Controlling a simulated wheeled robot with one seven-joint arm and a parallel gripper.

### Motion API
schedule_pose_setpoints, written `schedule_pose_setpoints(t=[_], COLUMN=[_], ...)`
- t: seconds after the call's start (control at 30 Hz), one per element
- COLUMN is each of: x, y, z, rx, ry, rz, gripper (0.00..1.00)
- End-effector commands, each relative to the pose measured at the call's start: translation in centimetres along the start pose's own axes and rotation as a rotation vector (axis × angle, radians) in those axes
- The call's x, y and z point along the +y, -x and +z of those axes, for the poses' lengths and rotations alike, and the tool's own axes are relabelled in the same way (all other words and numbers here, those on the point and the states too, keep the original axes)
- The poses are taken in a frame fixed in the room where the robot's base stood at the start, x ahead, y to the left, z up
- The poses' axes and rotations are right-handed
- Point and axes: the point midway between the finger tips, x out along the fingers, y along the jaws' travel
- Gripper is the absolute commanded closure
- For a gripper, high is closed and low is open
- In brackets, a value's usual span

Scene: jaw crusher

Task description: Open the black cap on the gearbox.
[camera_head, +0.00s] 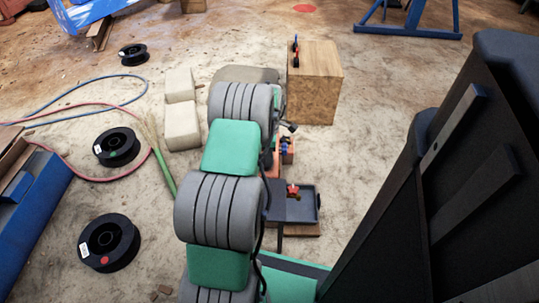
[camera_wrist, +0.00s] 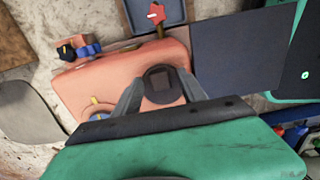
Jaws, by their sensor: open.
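The gearbox (camera_wrist: 120,70) is an orange, worn housing across the middle of the wrist view. In the head view only small orange parts of it (camera_head: 270,187) show beside my arm. The round black cap (camera_wrist: 160,84), with a square raised centre, sits on top of the gearbox. My gripper (camera_wrist: 160,95) is open, with one grey finger to the left of the cap and one to the right. Whether the fingers touch the cap, I cannot tell. My arm hides the gripper and the cap in the head view.
A dark tray with a red star-shaped handle (camera_wrist: 155,14) adjoins the gearbox. A wooden box (camera_head: 316,90) stands beyond. Cable spools (camera_head: 109,242) and hoses lie on the floor at left.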

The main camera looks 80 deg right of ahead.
Motion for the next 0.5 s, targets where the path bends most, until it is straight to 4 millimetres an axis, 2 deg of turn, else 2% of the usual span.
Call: schedule_pose_setpoints(t=[0.07,0.5], x=[-0.02,-0.03], y=[0.01,0.02], z=[-0.01,-0.03], rx=[0.0,0.0], ry=[0.0,0.0], rz=[0.0,-0.001], gripper=[0.56,0.92])
